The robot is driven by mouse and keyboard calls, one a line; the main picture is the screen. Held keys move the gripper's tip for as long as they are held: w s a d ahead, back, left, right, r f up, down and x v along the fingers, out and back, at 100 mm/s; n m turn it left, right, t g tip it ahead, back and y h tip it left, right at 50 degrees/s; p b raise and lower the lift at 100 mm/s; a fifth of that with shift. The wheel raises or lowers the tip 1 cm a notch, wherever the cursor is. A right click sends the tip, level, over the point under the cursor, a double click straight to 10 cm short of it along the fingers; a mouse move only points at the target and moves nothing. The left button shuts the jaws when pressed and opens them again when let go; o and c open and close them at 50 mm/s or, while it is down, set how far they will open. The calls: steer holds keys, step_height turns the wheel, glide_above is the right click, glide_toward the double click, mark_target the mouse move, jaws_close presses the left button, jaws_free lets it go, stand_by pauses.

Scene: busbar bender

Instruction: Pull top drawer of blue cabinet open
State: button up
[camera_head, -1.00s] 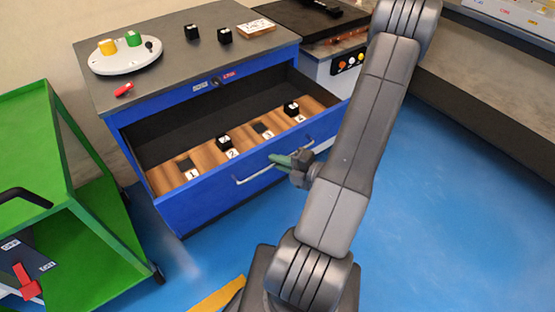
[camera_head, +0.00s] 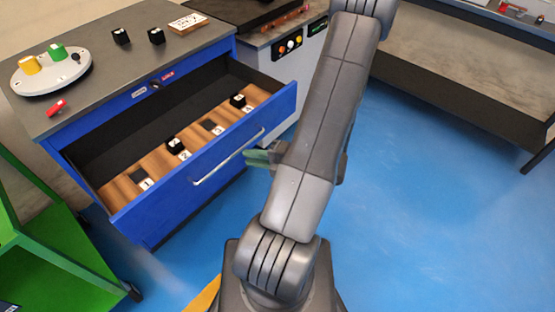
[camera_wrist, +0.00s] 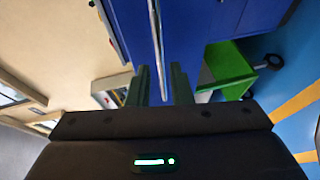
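The blue cabinet (camera_head: 98,130) stands at the left in the head view, and its top drawer (camera_head: 213,172) is pulled well out. The drawer's silver bar handle (camera_head: 230,157) runs along its front. My gripper (camera_head: 250,156) has greenish fingers and is in front of the drawer, just below the handle's right part, partly hidden by my arm. In the wrist view the fingers (camera_wrist: 160,67) are apart, and the handle (camera_wrist: 156,40) lines up with the gap between them. The fingers do not look closed on the handle; the exact clearance is hard to tell.
The drawer holds a wooden insert (camera_head: 195,137) with numbered places and black blocks. A green cart (camera_head: 60,262) stands at the lower left. A grey workbench (camera_head: 450,70) is at the back right. Blue floor (camera_head: 430,210) is free at the right.

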mark_target(235, 155)
steer(key=v, duration=0.7)
steer(key=shift+d, duration=0.1)
stand_by(0.4)
steer(key=x, duration=1.3)
steer(key=shift+w+a+f, duration=0.1)
steer(key=shift+a, duration=0.3)
